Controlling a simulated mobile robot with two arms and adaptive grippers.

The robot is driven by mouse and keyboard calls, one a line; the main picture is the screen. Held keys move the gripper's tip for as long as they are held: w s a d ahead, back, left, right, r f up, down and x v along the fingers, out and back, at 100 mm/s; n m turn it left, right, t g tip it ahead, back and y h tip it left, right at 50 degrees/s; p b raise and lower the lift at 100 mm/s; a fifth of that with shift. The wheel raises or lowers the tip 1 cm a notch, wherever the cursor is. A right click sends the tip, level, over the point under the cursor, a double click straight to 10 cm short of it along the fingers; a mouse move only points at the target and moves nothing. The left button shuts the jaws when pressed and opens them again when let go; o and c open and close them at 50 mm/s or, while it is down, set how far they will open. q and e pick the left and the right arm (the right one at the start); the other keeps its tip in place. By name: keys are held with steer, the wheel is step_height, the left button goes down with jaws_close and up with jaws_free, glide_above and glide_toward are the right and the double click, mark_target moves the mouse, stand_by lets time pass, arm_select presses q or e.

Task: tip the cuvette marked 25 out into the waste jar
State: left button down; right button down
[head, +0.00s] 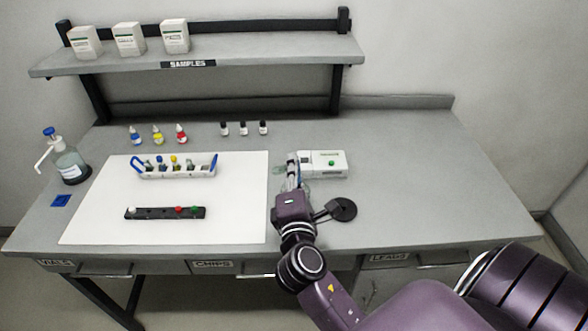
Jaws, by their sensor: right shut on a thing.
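My right gripper (292,159) is over the bench, close to the left end of a white instrument (325,164) with a green button. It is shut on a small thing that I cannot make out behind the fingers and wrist. A white rack with blue end handles (177,173) holds several small vessels on the white mat; no number is readable on them. Something clear and glassy (279,171) shows just left of the fingers, partly hidden; I cannot tell whether it is the waste jar. My left gripper is not in view.
A black strip with coloured caps (165,212) lies on the white mat (90,225). A pump bottle (70,166) stands at the left. Dropper bottles (158,136) and dark vials (243,128) stand behind. A black round base (341,209) is right of my wrist. The right bench is clear.

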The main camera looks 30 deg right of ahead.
steer(key=shift+f+m+b, duration=0.1)
steer(key=shift+m+b, duration=1.35)
steer(key=shift+m, duration=0.55)
steer(key=shift+m+b, duration=0.6)
steer(key=shift+m, duration=0.5)
steer(key=shift+r+m+b, duration=0.2)
steer(key=shift+m+b, duration=0.2)
steer(key=shift+m, duration=0.5)
